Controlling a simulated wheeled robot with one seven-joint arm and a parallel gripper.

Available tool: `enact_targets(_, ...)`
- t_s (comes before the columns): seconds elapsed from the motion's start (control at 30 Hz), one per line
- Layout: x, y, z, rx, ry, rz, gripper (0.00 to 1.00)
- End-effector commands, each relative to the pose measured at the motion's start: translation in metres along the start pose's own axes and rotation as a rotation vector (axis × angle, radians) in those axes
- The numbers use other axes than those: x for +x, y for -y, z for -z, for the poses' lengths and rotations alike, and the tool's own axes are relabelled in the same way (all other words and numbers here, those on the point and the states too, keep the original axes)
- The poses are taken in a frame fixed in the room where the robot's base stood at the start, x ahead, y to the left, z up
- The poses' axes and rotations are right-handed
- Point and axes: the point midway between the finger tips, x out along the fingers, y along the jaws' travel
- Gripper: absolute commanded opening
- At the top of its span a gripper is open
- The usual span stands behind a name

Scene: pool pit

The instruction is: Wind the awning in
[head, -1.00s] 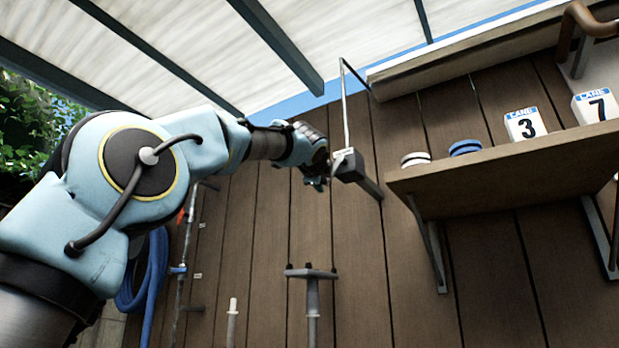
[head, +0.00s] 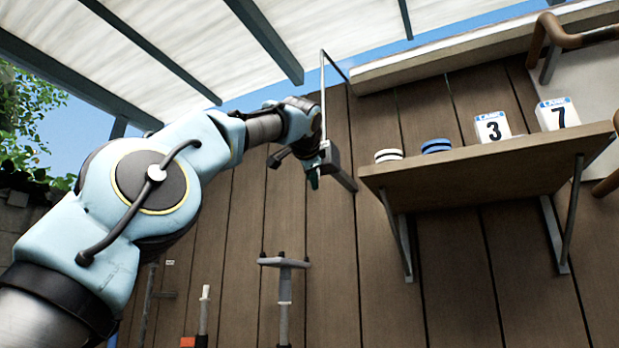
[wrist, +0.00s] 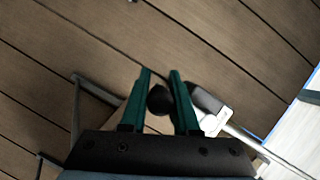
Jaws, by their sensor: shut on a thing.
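The awning (head: 190,45) is pale fabric on dark beams, spread overhead across the upper left of the head view. A dark crank box (head: 330,156) sits on the plank wall, with a thin rod (head: 322,95) rising from it towards the awning. My gripper (head: 313,180) is at the left side of this box, its green fingers pointing downward. In the wrist view my gripper (wrist: 161,74) has its two green fingers on either side of a round dark crank knob (wrist: 160,101), shut on it. The box also shows there (wrist: 205,97). The crank's arm is mostly hidden.
A wooden shelf (head: 480,172) on metal brackets juts from the wall close right of the box, carrying number blocks (head: 493,127) and discs (head: 437,146). Grey-topped (head: 284,263) and white-topped (head: 204,305) poles stand below. Foliage (head: 30,120) is at far left.

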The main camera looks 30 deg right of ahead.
Motion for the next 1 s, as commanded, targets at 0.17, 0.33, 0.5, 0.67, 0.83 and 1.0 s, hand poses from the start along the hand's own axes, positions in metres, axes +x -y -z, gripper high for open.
enact_targets(0.17,0.0013,-0.0031,-0.0005,-0.016,0.004,-0.012,0.00)
enact_targets(0.33,0.0012,-0.0035,-0.0003,-0.017,0.004,-0.013,0.00)
enact_targets(0.5,0.0013,-0.0037,-0.0001,-0.016,0.003,-0.013,0.00)
enact_targets(0.67,0.0010,-0.0031,0.0002,-0.016,0.002,-0.011,0.47)
enact_targets(0.83,0.0005,-0.0021,0.0004,-0.016,0.001,-0.009,0.59)
enact_targets(1.0,-0.0002,-0.0016,0.0005,-0.016,0.001,-0.008,0.59)
